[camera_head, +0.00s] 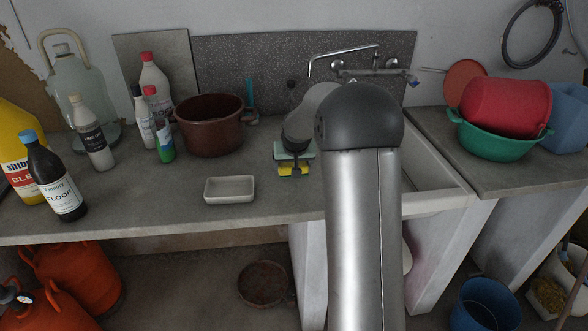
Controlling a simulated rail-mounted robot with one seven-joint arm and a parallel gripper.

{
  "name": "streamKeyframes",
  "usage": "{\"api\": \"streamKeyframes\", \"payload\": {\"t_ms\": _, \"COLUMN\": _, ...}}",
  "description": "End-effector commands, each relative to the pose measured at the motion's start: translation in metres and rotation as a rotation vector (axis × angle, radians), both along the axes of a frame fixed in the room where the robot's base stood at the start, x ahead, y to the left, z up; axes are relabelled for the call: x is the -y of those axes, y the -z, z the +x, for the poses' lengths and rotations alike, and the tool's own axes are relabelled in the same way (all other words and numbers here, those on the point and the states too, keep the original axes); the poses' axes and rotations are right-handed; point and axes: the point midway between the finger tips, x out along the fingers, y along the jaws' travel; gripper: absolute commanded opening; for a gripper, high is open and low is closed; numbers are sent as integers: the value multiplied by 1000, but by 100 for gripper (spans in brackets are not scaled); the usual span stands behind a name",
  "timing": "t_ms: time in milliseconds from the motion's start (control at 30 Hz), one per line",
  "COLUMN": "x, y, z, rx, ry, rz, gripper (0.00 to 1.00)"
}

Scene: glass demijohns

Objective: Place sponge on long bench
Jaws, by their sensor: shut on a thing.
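A small yellow sponge (285,171) shows in the head view just left of my forearm. My gripper (293,166) is shut on it, pointing down, and its dark fingers cover the sponge's middle. The long bench (130,205) is the grey counter running along the wall from the left to the sink. The sponge is over the bench, right of a white rectangular dish (230,189). I cannot tell whether the sponge touches the bench top. My arm hides the bench behind it and part of the sink (425,165).
A brown pot (209,127) stands behind the dish. Several bottles, a black one (55,180) nearest, and a glass demijohn (85,95) crowd the left. Red (507,105) and green basins (490,139) are on the right. Bench space beside the dish is clear.

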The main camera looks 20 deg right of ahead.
Motion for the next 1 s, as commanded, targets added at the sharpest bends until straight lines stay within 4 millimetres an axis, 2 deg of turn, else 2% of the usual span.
{"api": "streamKeyframes", "payload": {"t_ms": 100, "x": 7, "y": 14, "z": 11, "rx": -1, "ry": 2, "rz": 1, "gripper": 56}}
{"api": "streamKeyframes", "payload": {"t_ms": 367, "x": 13, "y": 31, "z": 22, "rx": 0, "ry": 1, "rz": 0, "gripper": 56}}
{"api": "streamKeyframes", "payload": {"t_ms": 567, "x": 12, "y": 57, "z": 21, "rx": 0, "ry": 0, "rz": 0, "gripper": 56}}
{"api": "streamKeyframes", "payload": {"t_ms": 933, "x": 12, "y": 64, "z": 21, "rx": 2, "ry": 0, "rz": -1, "gripper": 56}}
{"api": "streamKeyframes", "payload": {"t_ms": 967, "x": 12, "y": 63, "z": 21, "rx": 2, "ry": 0, "rz": -1, "gripper": 84}}
{"api": "streamKeyframes", "payload": {"t_ms": 1000, "x": 12, "y": 62, "z": 21, "rx": 2, "ry": 0, "rz": -1, "gripper": 95}}
